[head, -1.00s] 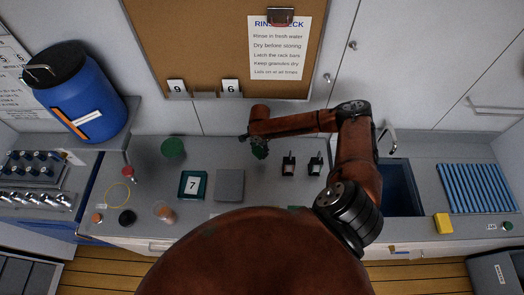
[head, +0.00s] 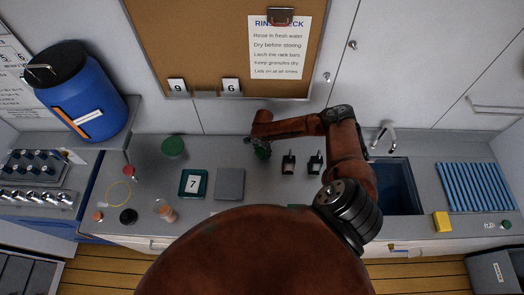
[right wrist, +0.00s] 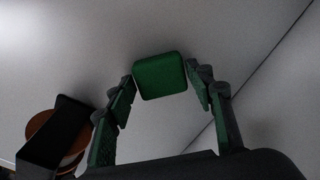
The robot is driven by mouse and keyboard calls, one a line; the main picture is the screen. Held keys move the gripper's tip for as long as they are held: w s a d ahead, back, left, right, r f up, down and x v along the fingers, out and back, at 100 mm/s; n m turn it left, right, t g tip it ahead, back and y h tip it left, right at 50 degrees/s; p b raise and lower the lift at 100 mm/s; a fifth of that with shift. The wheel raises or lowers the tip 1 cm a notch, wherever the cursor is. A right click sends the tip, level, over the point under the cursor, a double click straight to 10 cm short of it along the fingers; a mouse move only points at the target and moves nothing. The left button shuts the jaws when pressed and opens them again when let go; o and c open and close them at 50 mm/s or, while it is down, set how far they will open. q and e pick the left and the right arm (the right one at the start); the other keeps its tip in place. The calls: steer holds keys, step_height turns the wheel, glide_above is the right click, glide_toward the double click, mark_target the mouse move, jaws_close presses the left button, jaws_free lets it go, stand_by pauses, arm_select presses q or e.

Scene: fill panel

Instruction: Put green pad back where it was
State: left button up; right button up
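The green pad (right wrist: 160,76) is a rounded green block. In the right wrist view it sits between the two fingertips of my right gripper (right wrist: 161,78), which touch it at its left and right sides. In the head view my right gripper (head: 262,150) hangs over the back of the grey counter, left of two small dark bottles; the pad is hard to tell from the green-and-dark fingers there. My left gripper is not in view.
On the counter (head: 260,185) are a green round lid (head: 173,146), a green-framed number 7 card (head: 193,183), a grey square plate (head: 230,184) and dark bottles (head: 288,164). A sink (head: 397,187), yellow block (head: 442,222) and blue rack (head: 475,187) lie right.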

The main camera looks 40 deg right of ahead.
mark_target(262, 152)
steer(key=shift+o, duration=1.3)
steer(key=shift+r, duration=0.1)
step_height(262, 152, up, 12)
steer(key=b, duration=0.1)
steer(key=shift+s, duration=0.15)
